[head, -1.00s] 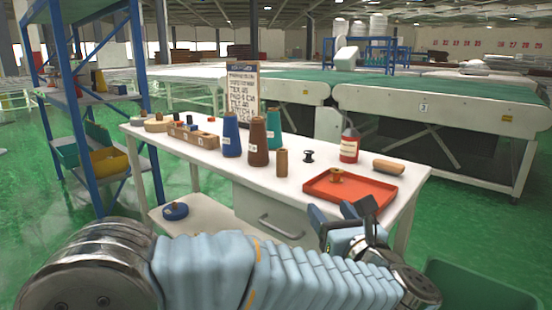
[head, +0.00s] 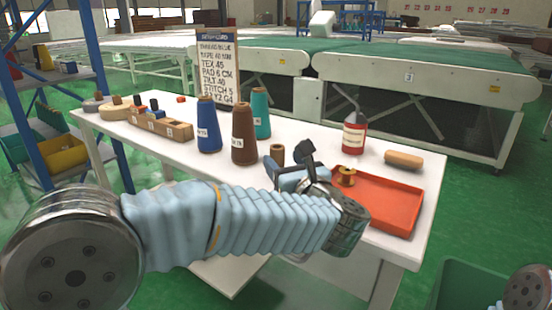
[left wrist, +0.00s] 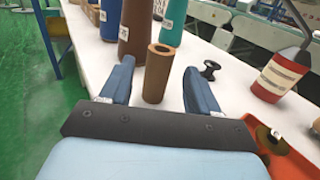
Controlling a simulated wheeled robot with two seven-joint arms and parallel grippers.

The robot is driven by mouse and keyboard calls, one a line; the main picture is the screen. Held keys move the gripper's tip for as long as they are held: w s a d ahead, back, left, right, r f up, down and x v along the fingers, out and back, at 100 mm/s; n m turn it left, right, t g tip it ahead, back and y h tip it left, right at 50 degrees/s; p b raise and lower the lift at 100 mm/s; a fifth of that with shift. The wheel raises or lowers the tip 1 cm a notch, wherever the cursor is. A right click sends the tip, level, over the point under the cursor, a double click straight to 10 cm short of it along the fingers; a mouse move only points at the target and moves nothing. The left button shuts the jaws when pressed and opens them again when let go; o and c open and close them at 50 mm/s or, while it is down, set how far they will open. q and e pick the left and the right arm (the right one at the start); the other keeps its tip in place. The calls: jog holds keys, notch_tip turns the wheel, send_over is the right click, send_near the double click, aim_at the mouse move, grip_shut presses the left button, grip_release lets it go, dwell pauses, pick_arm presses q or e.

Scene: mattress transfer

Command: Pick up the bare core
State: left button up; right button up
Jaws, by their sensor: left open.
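The bare core (head: 277,154) is a short brown hollow tube standing upright on the white table (head: 340,140). In the left wrist view the core (left wrist: 158,75) shows between my two blue fingers, its open top facing up, with space on both sides. My left gripper (head: 287,164) is open and empty at the core, and in the head view it hides the core's lower part. The left gripper's fingers (left wrist: 158,66) point along the table toward the tall cones. My right gripper is not in view.
Blue (head: 208,125), brown (head: 244,135) and teal (head: 260,112) cones stand close behind the core. A small black spool (left wrist: 209,70) is just right of the fingers. A red tray (head: 395,205) with a gold spool (head: 347,177), and a red bottle (head: 354,138), are to the right.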

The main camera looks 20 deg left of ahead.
aim_at(274, 152)
pick_arm(q)
jog(key=x, duration=0.3)
jog(key=p+x, duration=0.1)
jog(key=x, duration=0.2)
jog(key=shift+w+a+f, duration=0.2)
jog(key=c, duration=1)
